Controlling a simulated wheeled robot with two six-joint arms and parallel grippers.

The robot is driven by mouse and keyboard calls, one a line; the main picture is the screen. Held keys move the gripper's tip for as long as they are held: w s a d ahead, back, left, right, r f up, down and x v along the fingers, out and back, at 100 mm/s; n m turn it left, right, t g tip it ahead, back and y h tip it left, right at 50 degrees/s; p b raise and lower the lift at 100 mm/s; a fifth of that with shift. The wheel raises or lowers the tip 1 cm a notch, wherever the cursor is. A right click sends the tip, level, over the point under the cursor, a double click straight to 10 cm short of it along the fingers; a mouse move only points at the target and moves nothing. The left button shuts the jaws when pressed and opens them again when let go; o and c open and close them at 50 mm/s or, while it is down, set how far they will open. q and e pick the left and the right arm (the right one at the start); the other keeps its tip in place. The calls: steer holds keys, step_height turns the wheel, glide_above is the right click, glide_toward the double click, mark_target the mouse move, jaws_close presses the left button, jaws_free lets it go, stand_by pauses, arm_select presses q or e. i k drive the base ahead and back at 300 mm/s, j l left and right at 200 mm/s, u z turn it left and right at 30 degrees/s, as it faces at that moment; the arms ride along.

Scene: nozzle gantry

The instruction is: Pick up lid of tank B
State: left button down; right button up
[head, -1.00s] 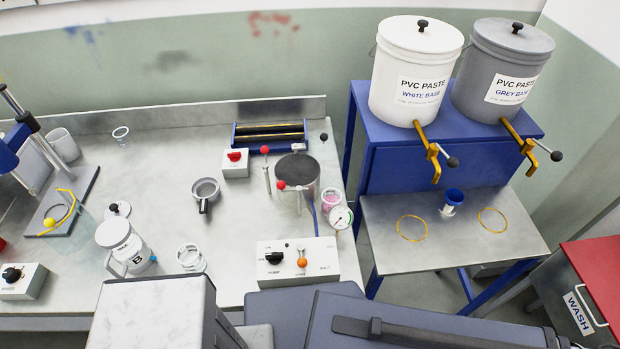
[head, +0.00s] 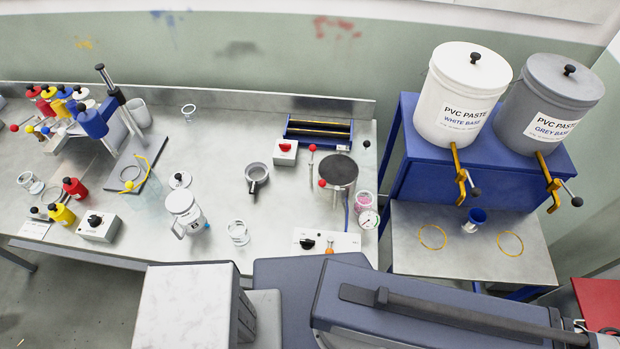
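Tank B (head: 188,218), a clear jug-like container with a handle and a "B" label, stands upright on the bench left of centre. Its top is a white disc (head: 180,201); I cannot tell if this is a cover or white contents. Neither of my grippers is in view.
The bench (head: 225,125) holds a switch box (head: 98,227) left of the tank, a clear jar (head: 238,232) right of it and a handled ring (head: 257,174). Bottles (head: 75,187) stand further left. Two PVC paste buckets (head: 463,95) (head: 550,102) stand on the right rack.

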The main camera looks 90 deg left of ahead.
mark_target(181, 180)
steer(key=l+u, duration=0.1)
steer(key=u, duration=0.4)
steer(key=l+u, duration=0.1)
steer(key=u, duration=0.45)
steer(key=l+u, duration=0.1)
steer(key=u, duration=0.4)
steer(key=l+u, duration=0.1)
steer(key=u, duration=0.95)
steer(key=l+u, duration=0.1)
steer(key=u, duration=0.4)
steer(key=k+u, duration=0.1)
steer(key=u, duration=0.4)
steer(key=k+u, duration=0.1)
steer(key=u, duration=0.45)
